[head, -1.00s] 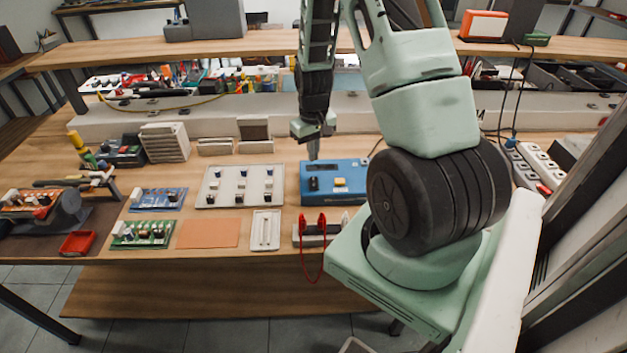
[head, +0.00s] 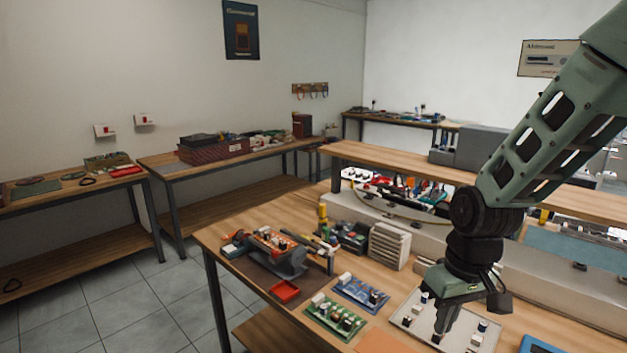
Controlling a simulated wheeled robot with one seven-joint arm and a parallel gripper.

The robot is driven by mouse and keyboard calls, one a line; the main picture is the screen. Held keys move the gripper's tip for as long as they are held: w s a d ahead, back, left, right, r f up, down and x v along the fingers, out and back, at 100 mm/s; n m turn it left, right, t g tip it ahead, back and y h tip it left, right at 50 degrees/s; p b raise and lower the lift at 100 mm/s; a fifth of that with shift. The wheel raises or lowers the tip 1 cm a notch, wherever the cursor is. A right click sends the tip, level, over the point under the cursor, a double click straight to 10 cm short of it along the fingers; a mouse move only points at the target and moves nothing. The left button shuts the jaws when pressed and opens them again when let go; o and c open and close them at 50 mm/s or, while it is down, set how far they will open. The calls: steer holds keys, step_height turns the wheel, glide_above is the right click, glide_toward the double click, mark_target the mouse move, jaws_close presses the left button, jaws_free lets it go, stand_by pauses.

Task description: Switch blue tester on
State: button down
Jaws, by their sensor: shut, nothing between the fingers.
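The blue tester (head: 541,346) shows only as a small blue corner at the bottom edge of the head view, right of the white component board (head: 402,318). Its front and switch are out of the frame. My gripper (head: 437,338) points down in front of the white board's components and is shut and empty. In the picture it is to the left of the tester and apart from it. Whether its tips touch the board cannot be told.
A green circuit board (head: 336,320), a blue circuit board (head: 361,294), a red tray (head: 285,291) and an orange board in a holder (head: 275,246) lie on the workbench left of my gripper. A raised shelf (head: 400,165) runs behind. Tiled floor (head: 130,300) is open at left.

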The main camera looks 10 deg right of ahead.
steer(key=s+a+r+n, duration=0.2)
steer(key=s+a+n, duration=0.1)
steer(key=s+a, duration=0.3)
steer(key=s+a+r+n, duration=0.2)
steer(key=s+a, duration=0.5)
steer(key=s, duration=0.4)
steer(key=shift+r+n+h+b, duration=0.3)
steer(key=shift+r+n+b, duration=0.15)
steer(key=shift+r, duration=0.1)
steer(key=shift+w, duration=0.1)
steer(key=w+d+f+m+t+b, duration=0.15)
steer(key=w+d+f+m, duration=0.25)
steer(key=w+d+m, duration=0.9)
steer(key=w+d+f+m+h+b, duration=0.1)
steer(key=d+f+m, duration=0.1)
steer(key=d, duration=1.1)
steer(key=w+d+f+m+h+b, duration=0.1)
steer(key=d+f+m, duration=0.1)
steer(key=d, duration=1.1)
steer(key=shift+d+f+m, duration=0.2)
steer(key=shift+d+m, duration=0.05)
steer(key=shift+m, duration=0.2)
steer(key=shift+f, duration=0.1)
